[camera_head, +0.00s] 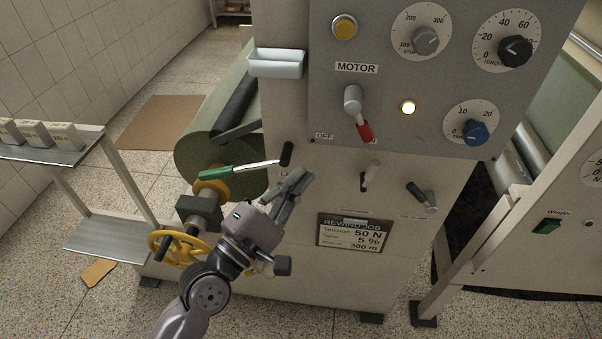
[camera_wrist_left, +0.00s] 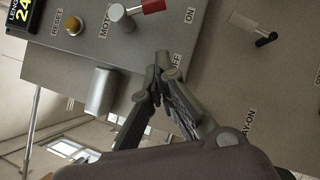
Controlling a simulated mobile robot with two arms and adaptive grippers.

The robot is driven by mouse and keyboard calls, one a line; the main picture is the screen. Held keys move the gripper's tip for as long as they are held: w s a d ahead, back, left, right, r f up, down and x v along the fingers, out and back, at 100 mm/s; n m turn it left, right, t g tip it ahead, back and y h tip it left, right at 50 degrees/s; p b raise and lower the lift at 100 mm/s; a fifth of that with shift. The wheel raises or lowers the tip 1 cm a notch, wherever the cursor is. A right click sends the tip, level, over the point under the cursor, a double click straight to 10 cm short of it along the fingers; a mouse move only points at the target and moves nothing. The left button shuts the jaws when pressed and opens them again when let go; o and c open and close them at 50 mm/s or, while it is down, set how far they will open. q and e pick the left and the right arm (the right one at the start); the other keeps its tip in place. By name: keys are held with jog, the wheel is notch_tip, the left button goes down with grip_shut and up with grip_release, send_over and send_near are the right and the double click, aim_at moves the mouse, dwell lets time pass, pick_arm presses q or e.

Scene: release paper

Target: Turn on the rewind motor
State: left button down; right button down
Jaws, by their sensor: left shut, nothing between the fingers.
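The motor switch is a grey lever (camera_head: 353,100) with a red tip (camera_head: 364,132) below the MOTOR label on the grey panel. It points down and slightly right, over the ON label, which it partly covers; OFF is left of it. The red tip also shows at the top of the left wrist view (camera_wrist_left: 153,6). A round lamp (camera_head: 408,107) right of the lever is lit. My left gripper (camera_head: 303,180) is shut and empty, below and left of the lever and apart from it. Its closed fingertips (camera_wrist_left: 163,62) show near OFF. My right gripper is out of view.
A white bin (camera_head: 276,63) juts from the panel's left edge. Small black levers (camera_head: 370,175) and a job card (camera_head: 350,233) are below the panel.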

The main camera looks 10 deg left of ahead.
aim_at(361, 117)
pick_arm(q)
jog(key=w+d+r+p, duration=0.3)
jog(key=w+d, duration=0.3)
jog(key=shift+w+d+r, duration=0.2)
jog(key=shift+w+d, duration=0.05)
jog(key=shift+d, duration=0.15)
jog(key=shift+w+d+r+n+t+b, duration=0.15)
jog(key=shift+d+n+t+b, duration=0.15)
jog(key=shift+d+n+t, duration=0.65)
jog(key=shift+a+g+y, duration=0.2)
jog(key=shift+g+y, duration=0.1)
jog(key=shift+g, duration=0.05)
